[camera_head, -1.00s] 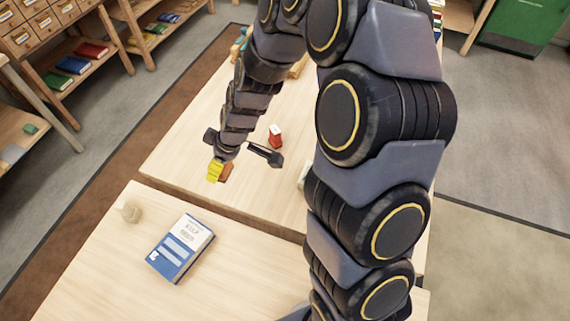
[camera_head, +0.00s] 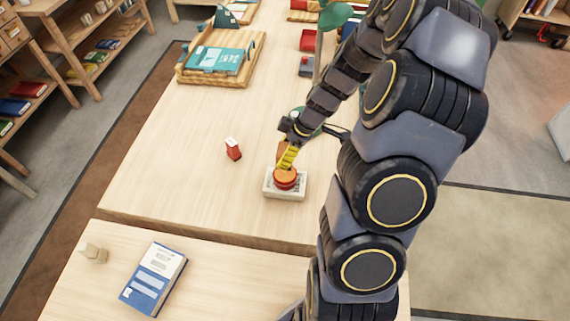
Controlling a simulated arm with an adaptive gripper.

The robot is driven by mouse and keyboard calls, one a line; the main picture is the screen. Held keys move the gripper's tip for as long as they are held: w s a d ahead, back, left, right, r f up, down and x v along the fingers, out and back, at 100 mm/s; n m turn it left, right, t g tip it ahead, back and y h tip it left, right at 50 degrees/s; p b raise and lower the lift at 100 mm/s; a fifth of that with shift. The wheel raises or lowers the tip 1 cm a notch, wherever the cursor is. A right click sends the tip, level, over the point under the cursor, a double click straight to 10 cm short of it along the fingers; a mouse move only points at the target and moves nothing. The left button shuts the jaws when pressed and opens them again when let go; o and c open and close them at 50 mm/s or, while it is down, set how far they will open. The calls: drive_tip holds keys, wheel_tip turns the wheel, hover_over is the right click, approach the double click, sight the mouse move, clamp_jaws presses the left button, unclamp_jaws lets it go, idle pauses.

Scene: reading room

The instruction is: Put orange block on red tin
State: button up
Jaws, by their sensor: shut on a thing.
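My gripper (camera_head: 287,158) points down over the table, with a yellow ribbed finger showing. It is shut on the orange block (camera_head: 281,152), which is partly hidden by that finger. The red tin (camera_head: 285,183) is round, with an orange-looking top, and stands on a pale square tray (camera_head: 271,193). The yellow fingertip overlaps the tin's far edge in this view. I cannot tell whether the block or finger touches the tin.
A small red-and-white object (camera_head: 233,149) stands to the left on clear tabletop. A wooden tray with a teal book (camera_head: 215,60) lies further back. A green lamp (camera_head: 334,16) stands behind the arm. A blue book (camera_head: 153,278) lies on the nearer table.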

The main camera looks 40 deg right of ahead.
drive_tip(key=shift+f, duration=2.2)
drive_tip(key=shift+f, duration=0.1)
drive_tip(key=o, duration=1.1)
drive_tip(key=v, duration=1.2)
drive_tip(key=s+a+r+m+g, duration=0.1)
drive_tip(key=s+a+r, duration=0.15)
drive_tip(key=a, duration=0.35)
drive_tip(key=s+a+r+m+g, duration=0.1)
drive_tip(key=a+r+g, duration=0.1)
drive_tip(key=a+r, duration=0.35)
drive_tip(key=s+a+r+m+g+h, duration=0.1)
drive_tip(key=s+a+m, duration=0.2)
drive_tip(key=s, duration=0.4)
drive_tip(key=s+a+r+m+g+h, duration=0.1)
drive_tip(key=s+a+m+h, duration=0.1)
drive_tip(key=s+a+m, duration=0.2)
drive_tip(key=s+a, duration=0.1)
drive_tip(key=s, duration=0.2)
drive_tip(key=shift+r, duration=0.3)
